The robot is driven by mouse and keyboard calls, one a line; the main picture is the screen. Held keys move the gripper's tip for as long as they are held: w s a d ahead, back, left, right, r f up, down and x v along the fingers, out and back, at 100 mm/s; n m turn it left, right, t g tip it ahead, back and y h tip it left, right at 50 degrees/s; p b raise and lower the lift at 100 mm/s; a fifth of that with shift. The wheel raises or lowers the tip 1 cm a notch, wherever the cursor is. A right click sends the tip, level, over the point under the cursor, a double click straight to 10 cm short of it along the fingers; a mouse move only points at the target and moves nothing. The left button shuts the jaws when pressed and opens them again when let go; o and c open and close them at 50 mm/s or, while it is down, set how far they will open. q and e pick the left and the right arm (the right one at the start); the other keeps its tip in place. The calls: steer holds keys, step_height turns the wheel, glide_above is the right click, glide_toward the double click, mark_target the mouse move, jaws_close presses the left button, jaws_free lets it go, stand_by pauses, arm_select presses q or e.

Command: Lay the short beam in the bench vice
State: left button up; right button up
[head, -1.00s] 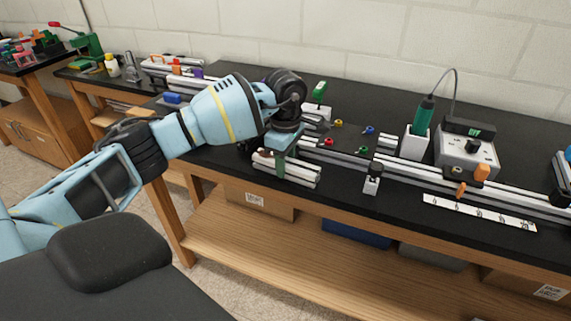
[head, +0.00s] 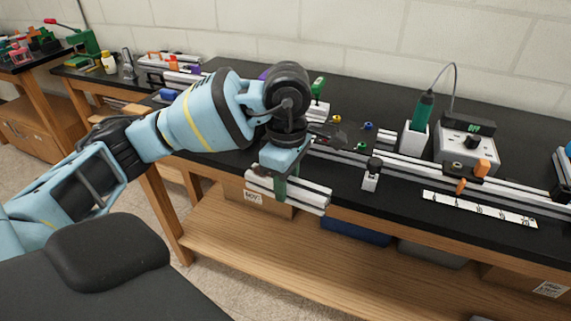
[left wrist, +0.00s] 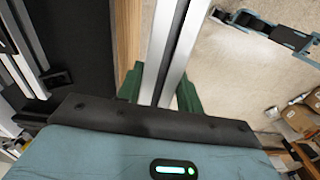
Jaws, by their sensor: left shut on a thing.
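My left gripper (head: 285,187) is shut on a short pale beam (head: 316,200) of slotted extrusion. The beam lies roughly level in the head view, in front of the bench's front edge and above the lower shelf. In the left wrist view the green fingers (left wrist: 160,94) sit on either side of the beam (left wrist: 178,45), which runs away from the gripper over the floor. I cannot make out a bench vice for certain; a green tool with a red-tipped lever (head: 88,42) stands on the far left bench. My right gripper is not in view.
The black bench top (head: 400,195) carries a long rail, small coloured parts, a small black-topped block (head: 371,175), a white ruler strip (head: 478,208) and a soldering station (head: 466,150). The wooden lower shelf (head: 240,255) juts out below the beam. Open floor lies left of the bench.

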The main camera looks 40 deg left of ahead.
mark_target(288, 192)
arm_select(q)
steer(key=shift+s+d+r, duration=0.2)
steer(key=shift+s+d, duration=0.8)
steer(key=shift+s, duration=0.2)
